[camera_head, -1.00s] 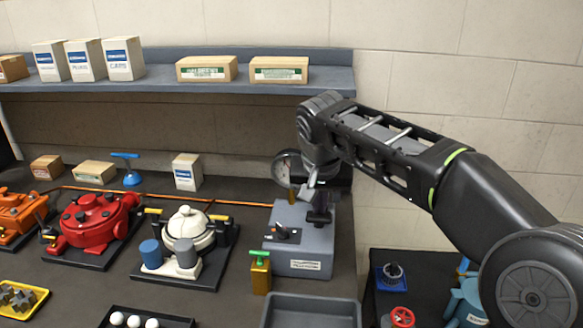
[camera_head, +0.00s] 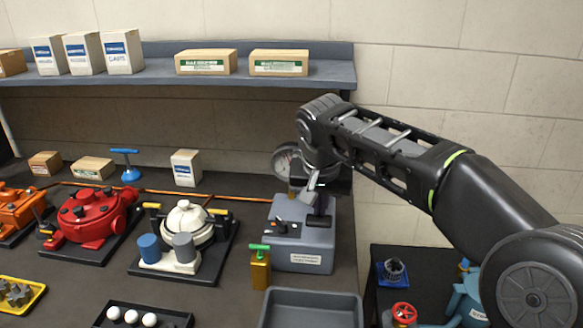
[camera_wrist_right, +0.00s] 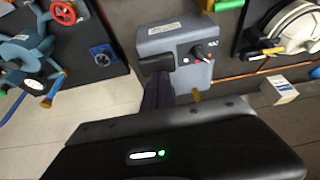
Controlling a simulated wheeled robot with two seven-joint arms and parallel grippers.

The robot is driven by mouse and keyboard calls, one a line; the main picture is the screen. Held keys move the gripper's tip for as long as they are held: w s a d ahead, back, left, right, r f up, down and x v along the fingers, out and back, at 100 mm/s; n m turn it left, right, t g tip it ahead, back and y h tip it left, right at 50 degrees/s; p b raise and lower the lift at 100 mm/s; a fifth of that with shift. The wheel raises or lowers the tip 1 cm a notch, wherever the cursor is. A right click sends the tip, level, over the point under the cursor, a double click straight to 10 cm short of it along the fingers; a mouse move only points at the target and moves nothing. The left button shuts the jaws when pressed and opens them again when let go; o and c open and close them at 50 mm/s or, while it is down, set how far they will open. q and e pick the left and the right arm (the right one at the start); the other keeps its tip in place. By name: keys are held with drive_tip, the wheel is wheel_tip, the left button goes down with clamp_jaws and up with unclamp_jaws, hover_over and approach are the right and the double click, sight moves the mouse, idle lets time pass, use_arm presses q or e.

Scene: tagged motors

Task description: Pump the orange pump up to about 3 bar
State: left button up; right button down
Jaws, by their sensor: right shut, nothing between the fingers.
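The orange pump (camera_head: 18,208) stands at the far left in the head view, partly cut off by the picture edge. An orange line (camera_head: 165,190) runs along the bench from its side to a grey box (camera_head: 303,240) with a small dial or switch on top. A round gauge (camera_head: 284,160) stands behind the box, partly hidden by my arm; its reading is too small to tell. My right gripper (camera_head: 318,208) is shut and empty, pointing down at a dark part on the box top. In the wrist view the box (camera_wrist_right: 172,40) lies just ahead. Contact is unclear.
A red pump (camera_head: 88,220) and a white pump (camera_head: 186,222) stand between the orange pump and the box. A gold canister with a green handle (camera_head: 260,265) and a grey tray (camera_head: 312,310) are in front of the box. A shelf (camera_head: 240,75) holds cartons.

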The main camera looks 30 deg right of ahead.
drive_tip(key=shift+f+b, duration=0.75)
drive_tip(key=shift+f, duration=0.35)
drive_tip(key=shift+r+p, duration=1.85)
drive_tip(key=shift+r, duration=0.45)
wheel_tip(320, 180, up, 5)
drive_tip(key=p, duration=0.4)
